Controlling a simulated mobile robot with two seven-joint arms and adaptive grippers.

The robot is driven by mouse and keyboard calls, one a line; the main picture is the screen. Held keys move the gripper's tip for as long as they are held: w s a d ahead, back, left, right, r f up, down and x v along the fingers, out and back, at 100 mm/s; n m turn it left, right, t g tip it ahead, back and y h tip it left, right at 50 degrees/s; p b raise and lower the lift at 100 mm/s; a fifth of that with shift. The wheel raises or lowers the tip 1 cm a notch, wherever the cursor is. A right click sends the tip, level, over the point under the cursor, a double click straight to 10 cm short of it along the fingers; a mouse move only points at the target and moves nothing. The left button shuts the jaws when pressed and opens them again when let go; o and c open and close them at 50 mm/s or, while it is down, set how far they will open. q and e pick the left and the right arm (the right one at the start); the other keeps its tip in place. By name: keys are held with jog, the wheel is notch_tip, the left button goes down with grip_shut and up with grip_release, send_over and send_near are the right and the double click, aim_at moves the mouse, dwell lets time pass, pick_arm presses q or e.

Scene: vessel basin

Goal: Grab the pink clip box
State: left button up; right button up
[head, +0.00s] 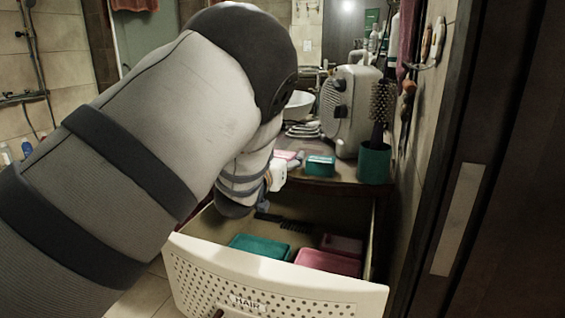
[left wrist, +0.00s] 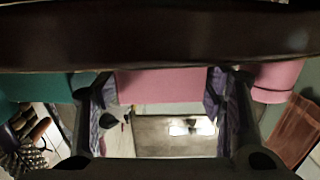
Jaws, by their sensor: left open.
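A pink box (left wrist: 160,86) shows between the two fingers of my left gripper (left wrist: 160,100) in the left wrist view. The fingers are apart, one on each side of it, and I cannot tell whether they touch it. In the head view a pink box (head: 286,155) lies on the counter, partly hidden by my left arm. My left gripper (head: 276,176) is at the counter's front edge there, mostly hidden by its own arm. Another pink box (head: 328,262) lies in the open drawer. My right gripper is not in view.
A teal box (head: 320,165) stands on the counter (head: 340,182), beside a teal cup (head: 374,163) with a brush. The open drawer (head: 270,285) below holds a teal box (head: 260,246) and dark combs (head: 283,222). A wall closes off the right.

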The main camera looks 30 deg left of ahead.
pick_arm(q)
jog(key=shift+r, duration=0.1)
jog(key=c, duration=1)
jog(key=shift+o, duration=0.2)
